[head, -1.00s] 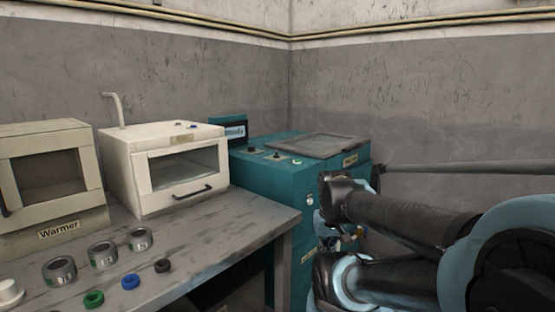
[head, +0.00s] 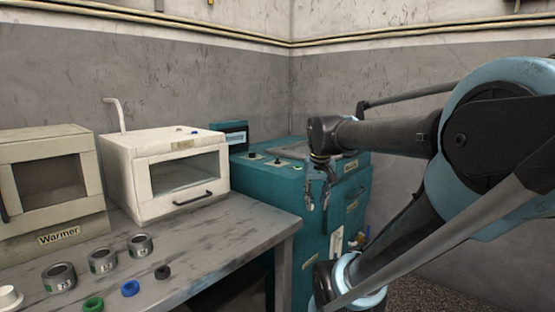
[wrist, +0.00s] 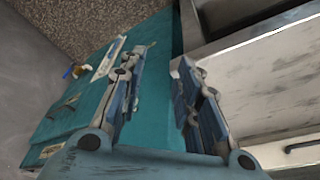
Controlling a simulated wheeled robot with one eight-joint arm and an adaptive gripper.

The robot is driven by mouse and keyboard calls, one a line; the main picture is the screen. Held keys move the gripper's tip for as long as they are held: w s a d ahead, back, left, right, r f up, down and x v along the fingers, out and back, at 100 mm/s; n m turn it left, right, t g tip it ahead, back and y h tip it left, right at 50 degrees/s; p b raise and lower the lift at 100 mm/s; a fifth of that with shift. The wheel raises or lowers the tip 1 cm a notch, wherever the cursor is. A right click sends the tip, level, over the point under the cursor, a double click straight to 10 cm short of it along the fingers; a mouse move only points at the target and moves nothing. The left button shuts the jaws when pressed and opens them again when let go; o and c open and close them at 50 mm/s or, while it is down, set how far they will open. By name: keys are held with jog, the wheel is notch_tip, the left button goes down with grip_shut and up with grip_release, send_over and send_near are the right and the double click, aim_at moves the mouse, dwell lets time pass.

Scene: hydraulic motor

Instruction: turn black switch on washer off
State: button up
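The washer (head: 270,190) is taken to be the teal machine in the back corner, right of the bench. Small black controls (head: 252,156) sit on its top near the front edge; I cannot tell which is the switch or its position. A pale green button lies to their right. My gripper (head: 318,200) hangs fingers down in front of the washer's front right part, apart from the black controls. In the wrist view my gripper (wrist: 157,78) is open and empty, with teal panels behind it. The black controls do not show in that view.
A bench (head: 215,228) at left carries a warmer (head: 50,190), a white oven-like box (head: 160,170), several metal cans and coloured rings. Its right edge is close to the washer. A grey lid (head: 292,151) on the washer's top is partly hidden by my arm.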

jog(key=w+a+r, duration=0.4)
jog(key=w+r, duration=0.8)
jog(key=w, duration=0.2)
jog(key=t, duration=0.1)
send_near(277, 158)
jog(key=x, duration=0.8)
jog(key=shift+w+f, duration=0.2)
jog(key=shift+f, duration=0.15)
grip_shut()
